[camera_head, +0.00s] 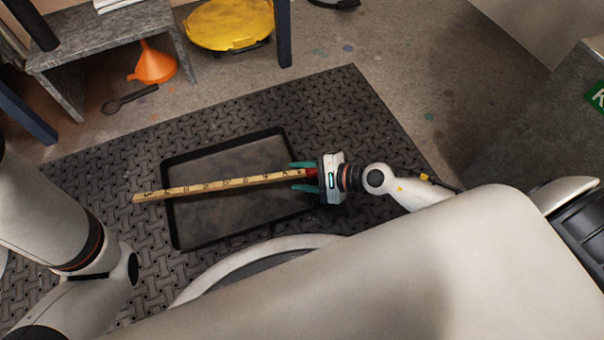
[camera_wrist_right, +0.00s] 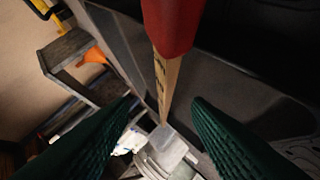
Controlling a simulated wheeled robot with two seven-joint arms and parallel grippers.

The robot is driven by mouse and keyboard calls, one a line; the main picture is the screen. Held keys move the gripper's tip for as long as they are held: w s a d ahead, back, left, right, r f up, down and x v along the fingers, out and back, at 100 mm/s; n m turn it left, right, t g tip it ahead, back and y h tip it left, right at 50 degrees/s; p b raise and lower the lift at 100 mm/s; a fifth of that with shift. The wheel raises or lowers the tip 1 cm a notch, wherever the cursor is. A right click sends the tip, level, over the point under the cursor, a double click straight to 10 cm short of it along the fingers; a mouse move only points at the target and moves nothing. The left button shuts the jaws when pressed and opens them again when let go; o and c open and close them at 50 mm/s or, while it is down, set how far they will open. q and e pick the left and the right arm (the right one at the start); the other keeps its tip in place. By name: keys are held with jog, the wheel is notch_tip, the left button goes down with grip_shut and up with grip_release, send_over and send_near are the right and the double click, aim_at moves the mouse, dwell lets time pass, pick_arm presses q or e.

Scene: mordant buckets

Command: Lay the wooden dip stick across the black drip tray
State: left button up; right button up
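The wooden dip stick (camera_head: 215,185) is a pale yellow, marked stick with a red end. It lies over the black drip tray (camera_head: 245,213), its left end past the tray's left wall and its red end at the right wall. I cannot tell for certain whether it touches both rims. My right gripper (camera_head: 303,177) is at the red end, its green fingers apart on either side of the stick. In the right wrist view the stick (camera_wrist_right: 166,85) runs away from the red end between the spread fingers (camera_wrist_right: 160,112), with gaps on both sides. My left gripper is out of view.
The tray sits on a dark textured floor mat (camera_head: 335,110). A grey bench (camera_head: 105,40), an orange funnel (camera_head: 153,65) and a yellow lid-like object (camera_head: 230,25) stand beyond it. A grey block with a green sign (camera_head: 597,95) is at the right.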

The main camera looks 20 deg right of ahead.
jog(key=p+v, duration=0.2)
jog(key=v, duration=1)
dwell(0.5)
